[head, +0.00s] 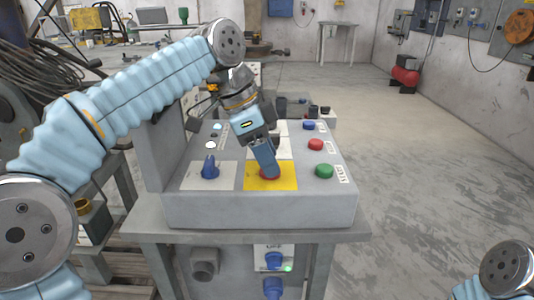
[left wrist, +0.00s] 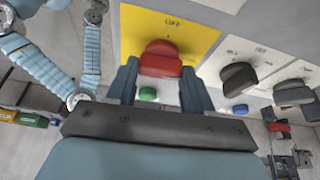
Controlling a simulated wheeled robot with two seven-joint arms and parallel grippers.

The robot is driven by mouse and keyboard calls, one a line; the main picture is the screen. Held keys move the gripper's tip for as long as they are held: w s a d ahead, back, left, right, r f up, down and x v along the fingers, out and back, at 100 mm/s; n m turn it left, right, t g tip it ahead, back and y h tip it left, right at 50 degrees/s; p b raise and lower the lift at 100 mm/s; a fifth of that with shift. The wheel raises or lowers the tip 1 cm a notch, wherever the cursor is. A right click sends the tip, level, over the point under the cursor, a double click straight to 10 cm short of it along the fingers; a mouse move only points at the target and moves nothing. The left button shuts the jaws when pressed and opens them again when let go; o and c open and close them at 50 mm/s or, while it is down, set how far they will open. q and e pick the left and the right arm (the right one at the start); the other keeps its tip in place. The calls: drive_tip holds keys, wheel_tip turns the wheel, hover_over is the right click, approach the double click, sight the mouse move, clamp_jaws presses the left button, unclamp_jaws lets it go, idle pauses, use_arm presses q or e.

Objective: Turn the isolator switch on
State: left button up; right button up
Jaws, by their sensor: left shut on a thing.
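The isolator switch is a red rotary knob (head: 270,177) on a yellow plate (head: 288,184) at the front of the grey sloping console. In the head view my left gripper (head: 267,168) comes down on it and hides most of the knob. In the left wrist view the red knob (left wrist: 160,58) sits between the two fingers of my left gripper (left wrist: 160,88), with one finger against each side. The plate's lettering is too blurred to read. My right gripper is out of view; only part of my right arm shows at the bottom right.
A green button (head: 324,171), a red button (head: 316,145) and a blue button (head: 308,126) line the right side. Black knobs (left wrist: 238,78) show in the left wrist view.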

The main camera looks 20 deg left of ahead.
use_arm(q)
drive_tip(key=shift+m, duration=0.5)
drive_tip(key=o, duration=1)
drive_tip(key=shift+o, duration=0.2)
